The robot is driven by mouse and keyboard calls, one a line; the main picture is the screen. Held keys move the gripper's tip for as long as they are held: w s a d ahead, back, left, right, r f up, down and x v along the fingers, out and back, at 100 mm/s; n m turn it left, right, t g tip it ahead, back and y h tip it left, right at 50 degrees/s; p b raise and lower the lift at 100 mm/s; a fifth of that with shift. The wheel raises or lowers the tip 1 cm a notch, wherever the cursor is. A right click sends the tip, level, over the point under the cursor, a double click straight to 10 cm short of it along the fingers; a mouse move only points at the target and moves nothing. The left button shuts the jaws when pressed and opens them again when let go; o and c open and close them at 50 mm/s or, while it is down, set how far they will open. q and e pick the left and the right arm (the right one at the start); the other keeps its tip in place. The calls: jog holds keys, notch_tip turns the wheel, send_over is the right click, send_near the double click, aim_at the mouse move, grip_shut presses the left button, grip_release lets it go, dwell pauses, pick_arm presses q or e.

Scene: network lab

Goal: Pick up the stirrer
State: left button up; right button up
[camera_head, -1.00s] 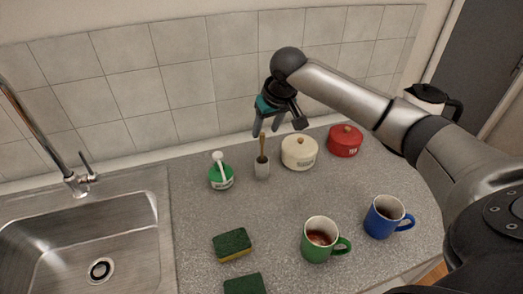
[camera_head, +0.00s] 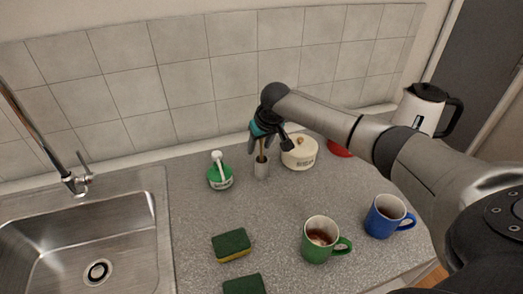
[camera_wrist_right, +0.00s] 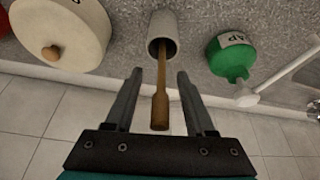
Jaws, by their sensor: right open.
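The stirrer (camera_wrist_right: 161,90) is a brown wooden stick standing in a small grey-white cup (camera_head: 261,170) at the back of the counter. In the head view the stirrer's upper end (camera_head: 262,148) shows just under my right gripper (camera_head: 264,143). In the right wrist view my right gripper (camera_wrist_right: 160,100) is open, with one finger on each side of the stirrer and a gap on both sides. The cup's rim (camera_wrist_right: 162,40) shows beyond the fingertips. My left gripper is in neither view.
A green soap dispenser (camera_head: 220,175) stands left of the cup, and a cream lidded pot (camera_head: 300,154) stands close to its right. A red pot (camera_head: 339,151) is partly hidden by my arm. Green (camera_head: 318,243) and blue (camera_head: 383,218) mugs and sponges (camera_head: 231,244) are nearer the front.

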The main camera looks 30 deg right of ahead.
jog(key=shift+c, duration=0.2)
grip_shut()
dwell(0.4)
